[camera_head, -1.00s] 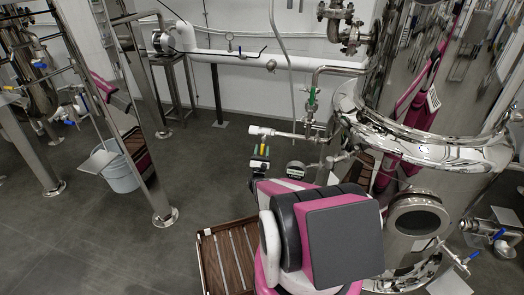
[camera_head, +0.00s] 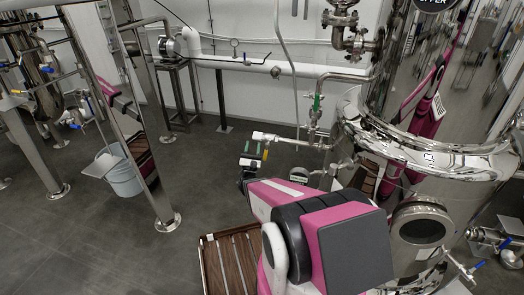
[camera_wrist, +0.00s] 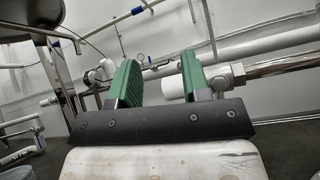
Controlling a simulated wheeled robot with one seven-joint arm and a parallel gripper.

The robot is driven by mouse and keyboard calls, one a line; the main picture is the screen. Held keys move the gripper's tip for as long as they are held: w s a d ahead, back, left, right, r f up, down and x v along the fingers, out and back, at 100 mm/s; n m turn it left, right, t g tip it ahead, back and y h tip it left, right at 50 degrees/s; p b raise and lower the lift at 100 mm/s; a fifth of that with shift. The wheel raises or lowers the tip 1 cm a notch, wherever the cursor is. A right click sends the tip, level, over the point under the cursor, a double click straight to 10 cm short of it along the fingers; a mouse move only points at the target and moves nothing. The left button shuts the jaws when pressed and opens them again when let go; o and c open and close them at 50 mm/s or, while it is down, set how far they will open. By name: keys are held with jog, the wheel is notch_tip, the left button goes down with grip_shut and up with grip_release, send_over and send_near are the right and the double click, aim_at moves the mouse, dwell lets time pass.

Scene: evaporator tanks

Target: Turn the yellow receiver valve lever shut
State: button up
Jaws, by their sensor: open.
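The yellow receiver valve lever (camera_head: 265,153) shows as a small yellow piece just below the white end of a short horizontal pipe (camera_head: 285,140), left of the big steel tank. My gripper (camera_head: 252,152) is open, close to the left of the lever. The picture is too small to tell whether they touch. The white pipe end (camera_wrist: 182,86) and a steel fitting show behind the right finger. No yellow lever can be made out in that view.
The shiny steel tank (camera_head: 430,150) stands close on the right. A brown slatted platform (camera_head: 230,262) lies below.

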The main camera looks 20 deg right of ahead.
aim_at(266, 151)
jog(key=a, duration=0.1)
jog(key=s+a+r, duration=0.1)
jog(key=a+r, duration=0.1)
jog(key=a, duration=0.1)
jog(key=shift+s+a+r, duration=0.1)
jog(key=shift+s+r, duration=0.05)
jog(key=shift+c, duration=0.3)
jog(key=c, duration=0.5)
jog(key=shift+w+m+g+h, duration=0.2)
jog(key=shift+m+g+h, duration=0.3)
jog(key=shift+m+h, duration=0.15)
grip_shut()
jog(key=w+a+f+m+g+h, duration=0.1)
jog(key=w+a+f+m+g, duration=0.3)
jog(key=m+g, duration=0.85)
jog(key=w+a+f+m+g+h, duration=0.1)
jog(key=w+f+m+g, duration=0.35)
jog(key=m+g, duration=0.8)
jog(key=s+d+f+m+t, duration=0.1)
jog(key=d, duration=0.5)
jog(key=s+d+f+m+t, duration=0.1)
jog(key=s+d+m, duration=0.1)
jog(key=d, duration=0.4)
jog(key=shift+s+d+f, duration=0.2)
jog(key=shift+d+f, duration=0.05)
jog(key=shift+d, duration=0.1)
